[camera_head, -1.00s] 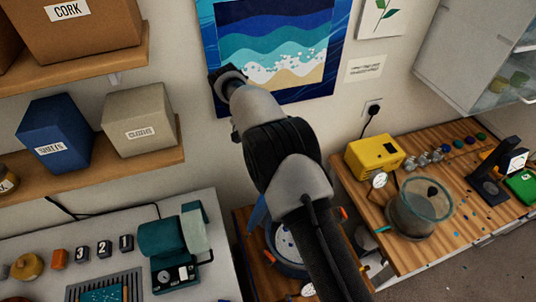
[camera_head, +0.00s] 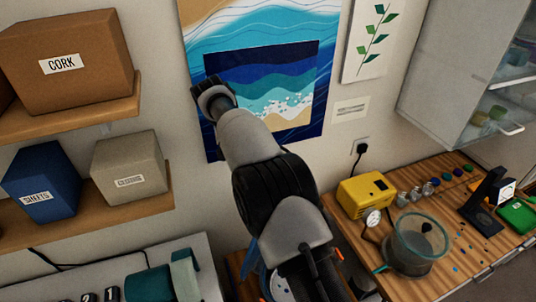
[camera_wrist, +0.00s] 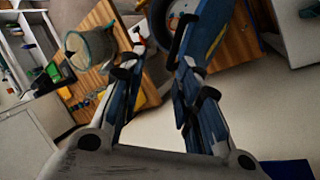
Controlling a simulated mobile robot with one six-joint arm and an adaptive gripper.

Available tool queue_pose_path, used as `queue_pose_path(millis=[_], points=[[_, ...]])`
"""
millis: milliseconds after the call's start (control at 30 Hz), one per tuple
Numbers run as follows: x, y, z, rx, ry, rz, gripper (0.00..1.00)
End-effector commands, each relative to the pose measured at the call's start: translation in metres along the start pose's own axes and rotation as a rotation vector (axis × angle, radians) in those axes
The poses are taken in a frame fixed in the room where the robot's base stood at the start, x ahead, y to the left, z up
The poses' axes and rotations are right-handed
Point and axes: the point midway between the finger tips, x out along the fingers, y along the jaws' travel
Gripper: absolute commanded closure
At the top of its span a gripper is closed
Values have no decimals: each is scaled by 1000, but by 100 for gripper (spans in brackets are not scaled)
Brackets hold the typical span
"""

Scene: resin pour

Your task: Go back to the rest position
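My gripper (camera_wrist: 157,65) shows in the wrist view with its two blue-and-black fingers spread apart. Nothing is held between them, and a pale surface shows through the gap. In the head view my grey and black arm rises across the middle in front of the wall picture (camera_head: 300,75). My fingers cannot be made out clearly there.
A wooden bench at the right holds a yellow box (camera_head: 366,190), a clear cup (camera_head: 417,245), small jars and a black stand (camera_head: 487,200). Shelves at the left hold a cork box (camera_head: 65,65), a blue box (camera_head: 40,182) and a cloths box (camera_head: 130,167). A cabinet (camera_head: 450,60) hangs upper right.

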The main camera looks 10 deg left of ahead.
Motion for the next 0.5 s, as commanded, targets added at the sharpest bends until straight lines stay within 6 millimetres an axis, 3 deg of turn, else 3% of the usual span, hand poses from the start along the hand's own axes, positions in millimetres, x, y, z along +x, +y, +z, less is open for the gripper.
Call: queue_pose_path(millis=[267, 500], points=[[-1, 13, -6, -6, 1, -25, 69], [1, 74, -13, -42, 14, -133, 69]])
